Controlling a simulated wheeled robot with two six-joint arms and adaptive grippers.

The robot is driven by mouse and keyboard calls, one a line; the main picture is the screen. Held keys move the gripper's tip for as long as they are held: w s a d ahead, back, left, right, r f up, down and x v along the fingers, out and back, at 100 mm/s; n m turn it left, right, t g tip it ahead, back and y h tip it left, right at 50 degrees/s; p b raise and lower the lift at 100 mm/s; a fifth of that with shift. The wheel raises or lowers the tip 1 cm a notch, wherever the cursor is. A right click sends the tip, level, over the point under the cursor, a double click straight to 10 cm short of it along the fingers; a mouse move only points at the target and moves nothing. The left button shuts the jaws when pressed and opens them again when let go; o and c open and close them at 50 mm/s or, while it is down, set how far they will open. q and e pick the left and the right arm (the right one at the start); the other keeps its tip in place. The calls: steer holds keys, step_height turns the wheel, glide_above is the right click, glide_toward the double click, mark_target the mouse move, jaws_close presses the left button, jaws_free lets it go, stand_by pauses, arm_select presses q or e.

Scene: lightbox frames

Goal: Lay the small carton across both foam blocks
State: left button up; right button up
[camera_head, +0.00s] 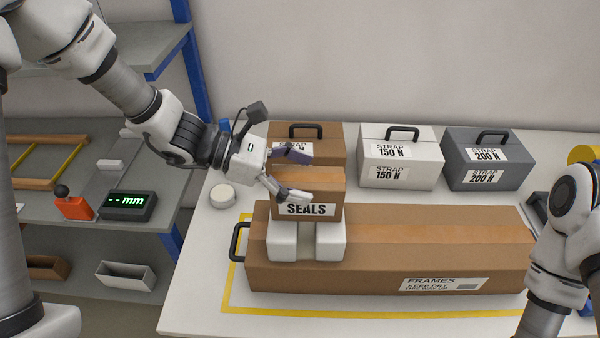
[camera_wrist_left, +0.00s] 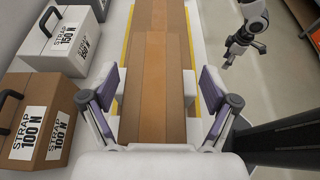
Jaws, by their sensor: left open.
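The small brown carton (camera_head: 324,186), labelled SEALS, sits level on top of the two white foam blocks. It spans the left foam block (camera_head: 283,242) and the right foam block (camera_head: 330,242), with no clear gap beneath it. The blocks stand side by side on the long FRAMES box (camera_head: 385,250). My left gripper (camera_head: 291,175) is open at the carton's upper part. In the left wrist view its fingers (camera_wrist_left: 160,100) stand on either side of the carton (camera_wrist_left: 152,88), apart from it. My right gripper (camera_wrist_left: 243,55) shows small in that view, fingers apart and empty.
A brown strap case (camera_head: 325,133) stands close behind the carton. A white case (camera_head: 400,160) and a grey case (camera_head: 488,160) stand to its right. A white round tub (camera_head: 222,196) is at left. Yellow tape (camera_head: 270,309) surrounds the long box.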

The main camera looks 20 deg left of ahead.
arm_select(q)
steer(key=shift+w+r, duration=0.1)
steer(key=shift+r, duration=0.15)
steer(key=shift+r+p, duration=0.6)
steer(key=shift+p, duration=0.25)
steer(key=v, duration=0.2)
steer(key=shift+a, duration=0.4)
steer(key=p+v, duration=0.3)
steer(key=v, duration=0.6)
steer(key=shift+f, duration=0.15)
